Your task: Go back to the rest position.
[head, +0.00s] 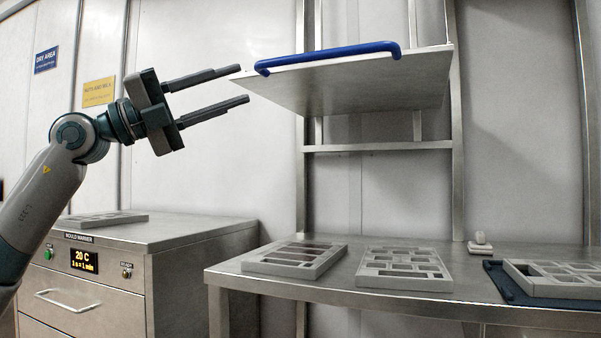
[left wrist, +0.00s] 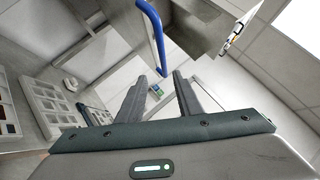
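My left gripper (head: 244,84) is raised at the upper left in the head view, above and to the right of the mould warmer. Its two fingers are apart and point right, toward the left edge of the raised shelf board (head: 370,83). No object shows between them. In the left wrist view the fingers (left wrist: 161,86) also stand apart with nothing between them. The blue rail (left wrist: 152,32) of the shelf shows above them there. My right gripper is in neither view.
The mould warmer (head: 200,268) stands at the left with a grey mould (head: 105,218) on top. The steel bench (head: 460,306) carries two grey moulds, and another lies on a dark blue mat (head: 510,290) at the right. A small whitish object (head: 480,244) sits at the bench's back.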

